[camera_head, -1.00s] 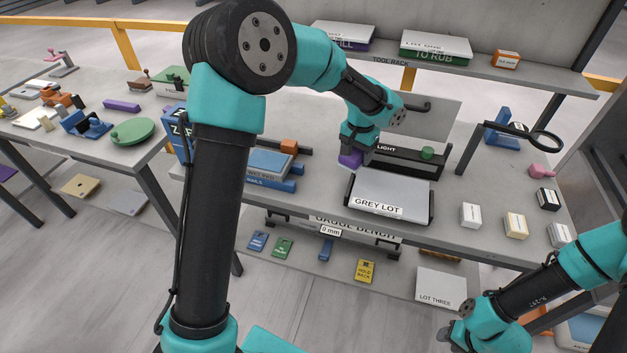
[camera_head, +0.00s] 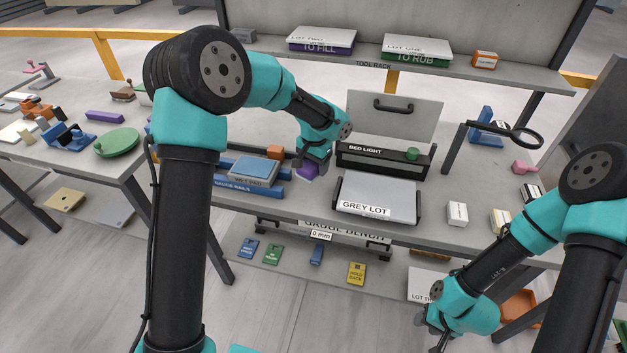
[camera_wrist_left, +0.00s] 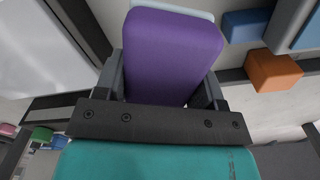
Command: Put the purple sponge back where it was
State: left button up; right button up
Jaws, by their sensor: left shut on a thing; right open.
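The purple sponge (camera_head: 308,172) is held in my left gripper (camera_head: 312,163), over the bench between the blue gauge rails and the grey lot tray. In the left wrist view the purple sponge (camera_wrist_left: 172,55) fills the space between the two fingers, with a pale layer along its far edge. I cannot tell whether the sponge touches the bench top. My right gripper (camera_head: 432,320) is at the lower right in the head view, in front of the bench and empty; its fingertips are hard to make out.
The grey lot tray (camera_head: 340,208) lies right of the sponge. The bed light box (camera_head: 385,158) stands behind it. The blue gauge rails (camera_head: 232,184) and an orange block (camera_head: 275,152) are left of it. A magnifier (camera_head: 516,136) stands at the right.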

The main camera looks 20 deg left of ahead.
aim_at(314, 184)
pick_arm(q)
jog(key=shift+f, duration=1.25)
jog(key=shift+f, duration=1.85)
jog(key=shift+f, duration=0.15)
jog(key=o, duration=0.9)
notch_tip(314, 184, up, 12)
jog(key=shift+r, duration=0.15)
